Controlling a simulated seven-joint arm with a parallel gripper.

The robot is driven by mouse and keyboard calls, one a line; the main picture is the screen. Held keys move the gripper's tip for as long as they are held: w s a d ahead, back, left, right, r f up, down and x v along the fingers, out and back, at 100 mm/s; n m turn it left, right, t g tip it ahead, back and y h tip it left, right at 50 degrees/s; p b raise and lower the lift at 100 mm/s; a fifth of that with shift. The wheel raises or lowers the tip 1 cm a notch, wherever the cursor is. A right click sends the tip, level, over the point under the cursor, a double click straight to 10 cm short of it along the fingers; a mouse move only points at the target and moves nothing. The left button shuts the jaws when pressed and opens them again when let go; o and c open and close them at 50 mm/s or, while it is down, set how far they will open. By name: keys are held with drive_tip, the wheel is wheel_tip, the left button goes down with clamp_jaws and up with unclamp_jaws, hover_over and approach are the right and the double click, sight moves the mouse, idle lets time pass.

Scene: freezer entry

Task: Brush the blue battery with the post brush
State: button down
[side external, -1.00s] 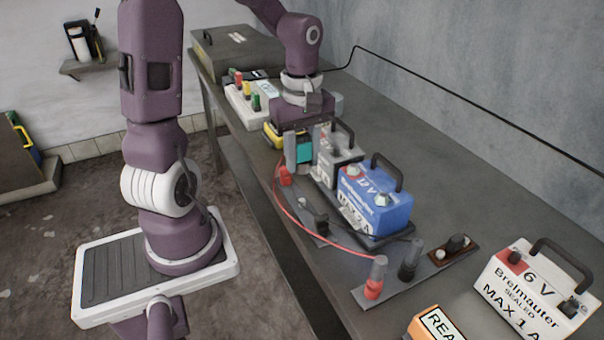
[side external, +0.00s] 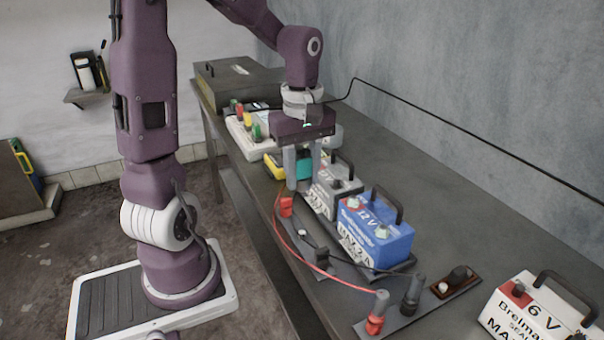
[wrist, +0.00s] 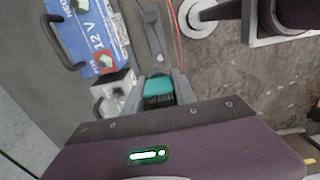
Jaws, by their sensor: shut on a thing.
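My gripper (side external: 304,188) is shut on the post brush, a teal block (wrist: 158,86) with dark bristles in the wrist view. Its teal also shows between the fingers in the side view (side external: 305,167). The blue battery (side external: 393,246) is upright, marked 12 V, with a black handle and pale-green crusted terminals. It stands in front and to the right of my gripper, apart from the brush. In the wrist view the blue battery (wrist: 70,32) is at upper left.
A grey battery (side external: 324,200) stands beside the blue one, close to my fingers. A red cable (side external: 298,252) runs to clamp posts (side external: 376,315) in front. A white 6 V battery (side external: 530,310) stands at the right.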

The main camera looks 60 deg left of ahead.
sight(354, 196)
drive_tip(key=w+d+m, duration=0.1)
drive_tip(key=w+m, duration=0.1)
drive_tip(key=w, duration=0.1)
drive_tip(key=w+d+r+m, duration=0.1)
drive_tip(key=w+m, duration=0.1)
drive_tip(key=w, duration=0.2)
drive_tip(key=w+d+m, duration=0.1)
drive_tip(key=w+m, duration=0.1)
drive_tip(key=w, duration=0.1)
drive_tip(key=shift+w+d+r, duration=0.2)
drive_tip(key=shift+d+r, duration=0.05)
drive_tip(key=shift+r, duration=0.1)
drive_tip(key=shift+f, duration=0.1)
drive_tip(key=shift+f, duration=1.95)
drive_tip(key=shift+f, duration=1.35)
drive_tip(key=c, duration=0.9)
unclamp_jaws()
